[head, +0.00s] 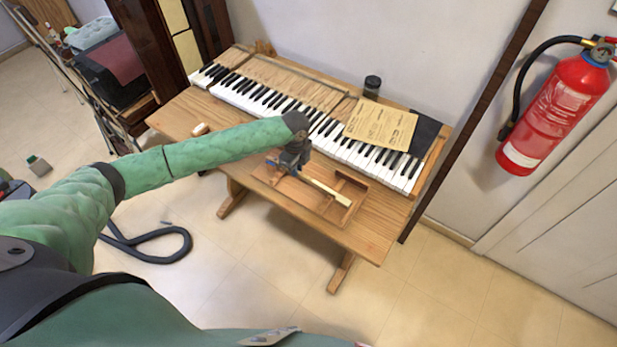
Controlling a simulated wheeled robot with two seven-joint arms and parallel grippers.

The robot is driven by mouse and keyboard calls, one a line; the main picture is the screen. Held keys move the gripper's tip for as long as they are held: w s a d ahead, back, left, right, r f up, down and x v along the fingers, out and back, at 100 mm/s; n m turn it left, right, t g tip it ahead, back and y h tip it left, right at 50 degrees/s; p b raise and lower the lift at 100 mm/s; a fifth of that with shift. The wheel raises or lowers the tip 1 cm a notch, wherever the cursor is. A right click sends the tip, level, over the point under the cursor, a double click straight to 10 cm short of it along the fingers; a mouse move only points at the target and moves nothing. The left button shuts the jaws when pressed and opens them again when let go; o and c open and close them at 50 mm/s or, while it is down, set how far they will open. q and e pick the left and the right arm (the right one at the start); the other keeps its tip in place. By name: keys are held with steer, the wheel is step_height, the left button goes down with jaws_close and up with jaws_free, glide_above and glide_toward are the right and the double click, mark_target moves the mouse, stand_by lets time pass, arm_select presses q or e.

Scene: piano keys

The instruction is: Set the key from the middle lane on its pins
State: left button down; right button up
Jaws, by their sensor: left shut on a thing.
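My left gripper (294,170) reaches in from the left and is shut on a piano key (326,190). The key is a long pale wooden bar with a light end toward the lower right. It lies over or in the wooden tray (333,217) on the front of the table; I cannot tell whether it is clear of the tray. The keyboard (260,96) runs behind, with white and black keys and a wooden strip along its back. The pins are too small to make out, and my left arm hides part of the keyboard. My right gripper is not in view.
A tan paper sheet (381,123), a dark cloth (425,131) and a dark jar (372,86) are at the keyboard's right and back. A small pale block (201,128) lies at the table's left. The table (374,236) is bare at its front right.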

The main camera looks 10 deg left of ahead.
arm_select(q)
steer(key=shift+r+p, duration=1.55)
steer(key=shift+r, duration=0.2)
steer(key=shift+r, duration=0.1)
steer(key=shift+r+p, duration=1.15)
steer(key=shift+r, duration=0.1)
step_height(320, 180, up, 2)
steer(key=shift+r+p, duration=0.1)
steer(key=shift+p, duration=0.2)
